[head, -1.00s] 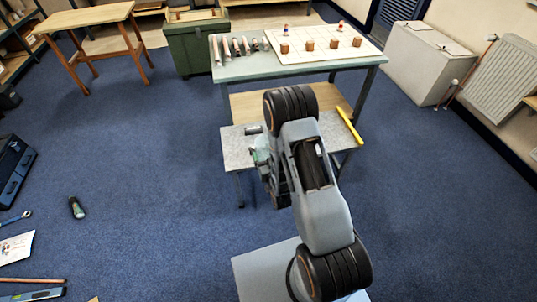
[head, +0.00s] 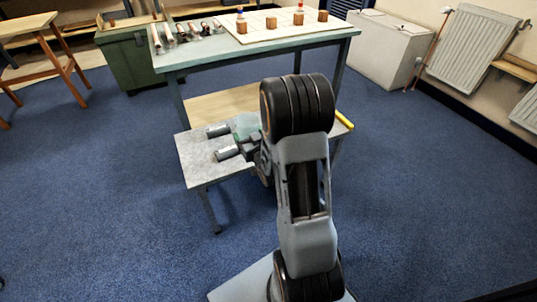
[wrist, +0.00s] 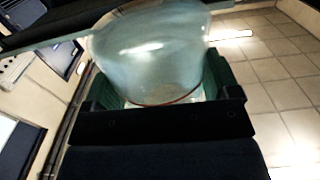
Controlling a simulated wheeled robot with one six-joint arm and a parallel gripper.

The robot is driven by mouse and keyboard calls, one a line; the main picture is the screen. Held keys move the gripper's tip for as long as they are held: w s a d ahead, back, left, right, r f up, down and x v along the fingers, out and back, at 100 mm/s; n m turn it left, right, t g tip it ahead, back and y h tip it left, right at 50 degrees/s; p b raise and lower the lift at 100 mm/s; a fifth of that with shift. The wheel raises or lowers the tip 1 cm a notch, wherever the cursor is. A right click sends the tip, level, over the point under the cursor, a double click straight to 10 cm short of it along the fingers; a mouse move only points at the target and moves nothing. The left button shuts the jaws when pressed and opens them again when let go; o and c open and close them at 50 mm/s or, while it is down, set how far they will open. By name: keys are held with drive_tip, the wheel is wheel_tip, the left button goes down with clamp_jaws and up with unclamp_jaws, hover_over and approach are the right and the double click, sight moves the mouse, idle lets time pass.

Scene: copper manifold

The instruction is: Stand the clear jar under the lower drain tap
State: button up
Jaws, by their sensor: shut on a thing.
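The clear jar (wrist: 155,60) fills the middle of the wrist view, pale and see-through, with a thin reddish line near its lower edge. My gripper (wrist: 160,92) is shut on it, with green fingers at both sides. In the head view my gripper (head: 245,130) is over or beside the low grey bench, partly hidden by my arm; I cannot clearly make out the jar there. A copper pipe (head: 431,55) with small pale fittings stands left of the radiator; which fitting is the lower drain tap is too small to tell.
The low grey bench (head: 200,172) bears two grey cylinders (head: 218,130) and a yellow bar (head: 344,120). Behind it stands a green table (head: 175,70) with a white board (head: 260,35) of wooden blocks. A white chest (head: 375,50) and a radiator (head: 468,45) stand right. Blue carpet is clear at right.

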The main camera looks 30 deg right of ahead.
drive_tip(key=shift+w+d+f+b, duration=0.3)
drive_tip(key=shift+d+f+b, duration=0.15)
drive_tip(key=shift+d+f, duration=0.15)
drive_tip(key=w+d+f+b, duration=0.1)
drive_tip(key=d+f, duration=0.1)
drive_tip(key=d, duration=0.2)
drive_tip(key=w+d+f+b, duration=0.2)
drive_tip(key=d+f, duration=0.1)
drive_tip(key=d, duration=0.1)
drive_tip(key=w+d+f+b, duration=0.1)
drive_tip(key=d+f, duration=0.2)
drive_tip(key=d, duration=0.1)
drive_tip(key=shift+w+f, duration=0.2)
drive_tip(key=shift+f, duration=0.05)
drive_tip(key=shift+d+f+b, duration=0.2)
drive_tip(key=shift+f+b, duration=0.1)
drive_tip(key=shift+w+d+f+b, duration=0.15)
drive_tip(key=shift+f+b, duration=0.35)
drive_tip(key=shift+f, duration=0.35)
drive_tip(key=shift+s+d+f+b, duration=0.1)
drive_tip(key=shift+f+b, duration=0.35)
drive_tip(key=shift+f, duration=0.4)
drive_tip(key=shift+f, duration=0.15)
drive_tip(key=o, duration=0.8)
